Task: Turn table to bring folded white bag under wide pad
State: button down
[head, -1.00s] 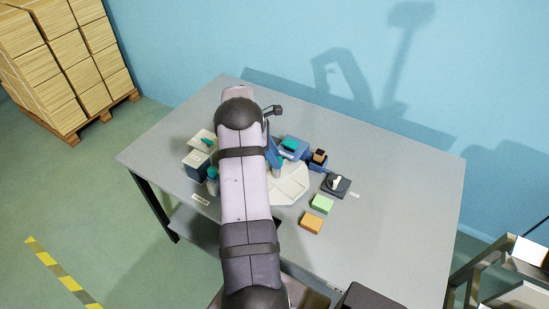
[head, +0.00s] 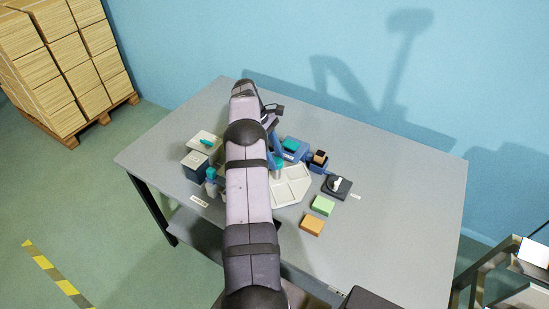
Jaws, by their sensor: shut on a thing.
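The table to turn is a pale, many-sided turntable (head: 293,190) with divided sections, partly hidden behind my arm. My gripper (head: 277,158) shows only in part beside the arm, with blue parts reaching down to a teal-topped peg (head: 278,172) at the turntable. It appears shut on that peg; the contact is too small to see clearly. A grey post with a teal top (head: 212,178) stands left of the arm. I cannot make out the folded white bag or tell which part is the wide pad; the turntable's left side is hidden.
A black dial (head: 337,186), a green block (head: 322,205) and an orange block (head: 312,225) lie right. A dark box (head: 195,165) stands left. The grey worktable's right side is clear.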

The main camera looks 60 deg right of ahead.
jog(key=shift+d+m+y+b, duration=0.2)
jog(key=shift+m+y+b, duration=0.15)
jog(key=shift+m, duration=0.65)
jog(key=shift+a+m, duration=0.1)
jog(key=shift+m, duration=0.3)
jog(key=c, duration=1.2)
grip_release()
jog(key=shift+r, duration=0.8)
notch_tip(320, 180, up, 9)
jog(key=p, duration=0.7)
jog(key=shift+f+p, duration=0.2)
jog(key=shift+p, duration=0.15)
